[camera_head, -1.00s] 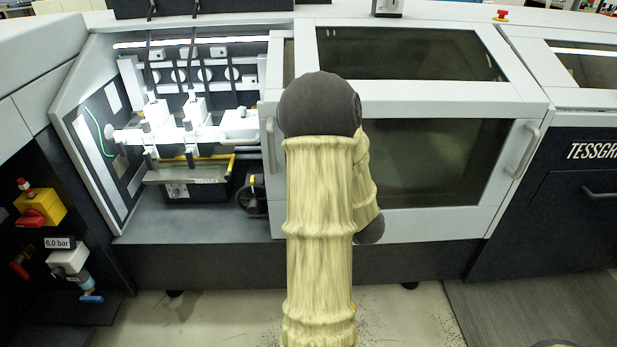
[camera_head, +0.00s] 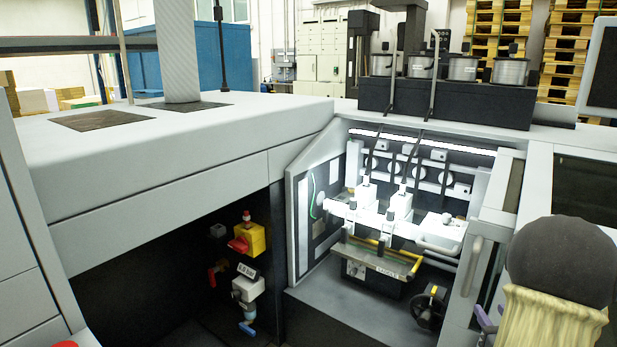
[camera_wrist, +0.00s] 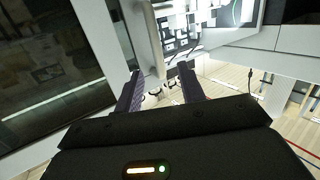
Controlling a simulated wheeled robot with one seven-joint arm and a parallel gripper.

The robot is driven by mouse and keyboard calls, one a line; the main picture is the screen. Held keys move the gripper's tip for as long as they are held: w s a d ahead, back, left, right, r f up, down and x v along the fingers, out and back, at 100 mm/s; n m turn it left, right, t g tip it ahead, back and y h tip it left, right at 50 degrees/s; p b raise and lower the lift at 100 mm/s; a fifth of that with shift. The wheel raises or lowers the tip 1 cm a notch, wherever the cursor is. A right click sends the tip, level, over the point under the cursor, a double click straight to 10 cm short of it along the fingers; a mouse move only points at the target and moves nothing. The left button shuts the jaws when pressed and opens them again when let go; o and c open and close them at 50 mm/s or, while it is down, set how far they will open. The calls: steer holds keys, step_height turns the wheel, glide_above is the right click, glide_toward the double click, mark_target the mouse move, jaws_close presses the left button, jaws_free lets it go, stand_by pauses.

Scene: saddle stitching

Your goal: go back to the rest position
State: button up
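My gripper (camera_wrist: 160,75) shows in the wrist view with its two dark fingers spread apart and nothing between them. A pale handle bar (camera_wrist: 152,40) on a machine door lies beyond the fingertips; I cannot tell how far. In the head view my arm, in its pale yellow sleeve, fills the lower right corner. A small purple part of my gripper (camera_head: 486,321) shows just left of it, low beside the grey door with its handle (camera_head: 471,265). Most of the gripper is hidden or out of frame there.
The lit stitching bay (camera_head: 385,215) is open, left of my arm. A yellow and red valve unit (camera_head: 248,238) sits in the dark recess at left. Wire spools (camera_head: 462,69) stand on top of the machine. A long grey cover (camera_head: 190,145) juts out at left.

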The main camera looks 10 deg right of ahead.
steer(key=w+a+f+g, duration=0.2)
steer(key=a+f+g, duration=0.15)
steer(key=a, duration=0.35)
steer(key=w+a+f+g, duration=0.2)
steer(key=a+g, duration=0.2)
steer(key=a, duration=0.3)
steer(key=s+a+f+n+g+y, duration=0.1)
steer(key=s+a+g+y, duration=0.15)
steer(key=s+a, duration=0.45)
steer(key=s+a+f+n+g+y, duration=0.1)
steer(key=s+a+g, duration=0.3)
steer(key=a, duration=0.6)
steer(key=w+p+v, duration=0.2)
steer(key=p+v, duration=1)
steer(key=w+r+p+v, duration=0.1)
steer(key=w+p+v, duration=0.2)
steer(key=p+v, duration=0.9)
steer(key=shift+s+r+p, duration=0.15)
steer(key=shift+r+p, duration=0.15)
steer(key=shift+p, duration=0.1)
steer(key=shift+a, duration=0.1)
